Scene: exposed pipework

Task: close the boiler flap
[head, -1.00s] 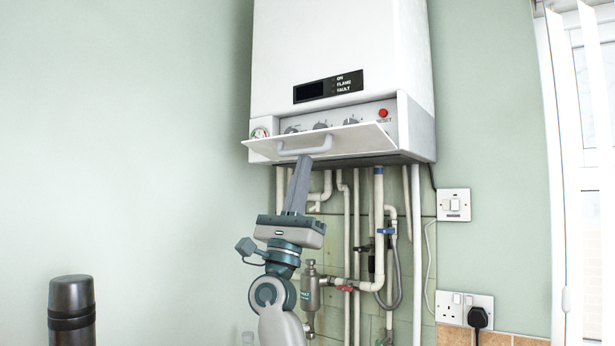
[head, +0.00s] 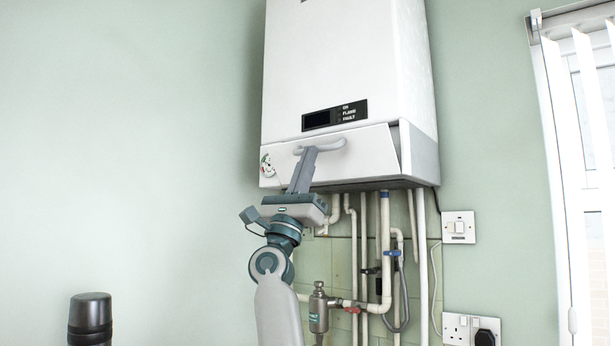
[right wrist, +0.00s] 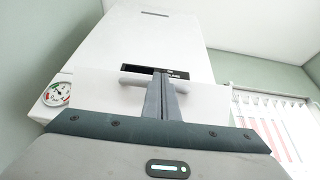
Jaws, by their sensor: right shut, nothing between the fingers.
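The white boiler (head: 345,70) hangs on the green wall, with a dark display (head: 335,115) on its front. Its flap (head: 365,153) is swung up nearly flush with the front. A narrow gap shows at the flap's right edge, so it still tilts out slightly. The flap's grey bar handle (head: 322,146) runs along its upper part. My right gripper (head: 309,151) is shut and empty, its fingertips against or very close to the flap at the handle. In the right wrist view, the fingers (right wrist: 161,75) cross in front of the handle (right wrist: 135,80). The control knobs are hidden behind the flap.
Pipes and valves (head: 385,250) run down the wall below the boiler, right beside my right arm. A switch (head: 459,227) and a socket (head: 470,328) are on the right, near a window blind (head: 565,150). The left wall is clear.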

